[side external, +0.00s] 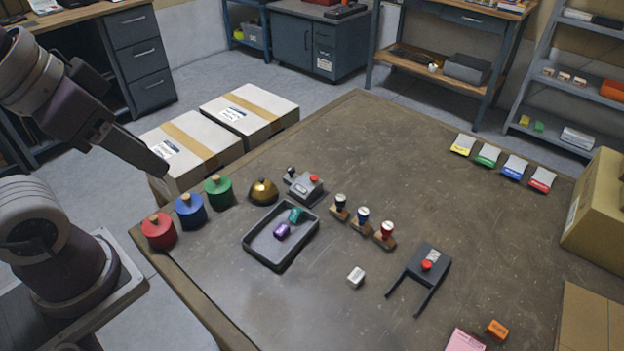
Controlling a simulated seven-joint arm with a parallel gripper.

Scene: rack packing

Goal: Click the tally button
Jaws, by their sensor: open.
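Two devices with red buttons stand on the table; I cannot tell for sure which is the tally. One is a small grey box (306,188) with a red button (314,178) on top and a black knob beside it, behind the dark tray. The other is a dark flat block (430,260) with a red button (427,265), a pale label and two prongs towards the front, right of centre. My gripper (163,178) is at the left, above the table's left edge near the coloured pots, open and apart from both devices. Its fingers show only edge-on.
Red, blue and green lidded pots (190,211) stand by the left edge. A brass bell (263,191), a dark tray (262,262) with purple and teal pieces, and three stamps (363,217) fill the middle. The table's back middle is clear.

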